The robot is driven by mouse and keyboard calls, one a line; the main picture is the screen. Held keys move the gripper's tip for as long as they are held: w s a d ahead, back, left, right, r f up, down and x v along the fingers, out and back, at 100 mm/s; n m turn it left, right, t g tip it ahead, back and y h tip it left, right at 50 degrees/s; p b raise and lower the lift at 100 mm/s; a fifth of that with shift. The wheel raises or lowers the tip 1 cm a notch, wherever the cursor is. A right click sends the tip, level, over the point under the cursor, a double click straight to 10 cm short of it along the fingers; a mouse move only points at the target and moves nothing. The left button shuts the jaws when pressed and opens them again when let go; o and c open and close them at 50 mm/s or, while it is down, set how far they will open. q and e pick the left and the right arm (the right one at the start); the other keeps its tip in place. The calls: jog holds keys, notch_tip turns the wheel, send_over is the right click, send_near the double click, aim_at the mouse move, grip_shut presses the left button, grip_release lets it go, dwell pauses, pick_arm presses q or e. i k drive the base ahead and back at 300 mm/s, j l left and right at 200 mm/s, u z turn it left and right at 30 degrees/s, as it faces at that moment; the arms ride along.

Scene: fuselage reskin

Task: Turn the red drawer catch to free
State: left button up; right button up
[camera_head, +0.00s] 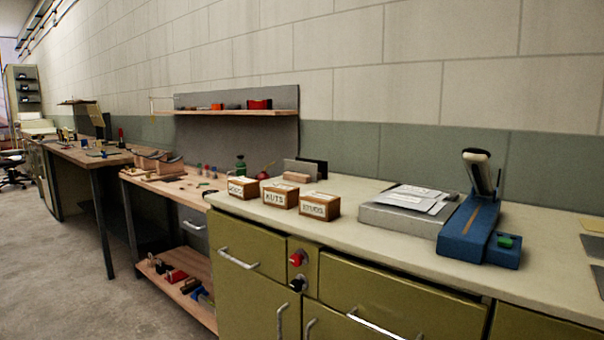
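A red drawer catch (297,259) sits on the front of the olive-green cabinet (251,294), on the narrow strip between two drawers. A dark round knob (297,284) is just below it. The left drawer (248,252) and the right drawer (400,300) each have a metal bar handle, and both look closed. I cannot tell which way the catch is turned at this size. Neither of my grippers is in view.
The pale countertop (350,212) holds labelled wooden boxes (281,196), a grey box with papers (403,209) and a blue device with a lever (474,223). A wooden bench (165,187) stands to the left. The floor (75,270) at left is clear.

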aim_at(300, 257)
jog(key=i+j+z, duration=0.1)
jog(key=j, duration=0.25)
jog(key=i+j+z, duration=0.1)
jog(key=i+j, duration=0.4)
jog(key=j, duration=0.3)
jog(key=z, duration=0.05)
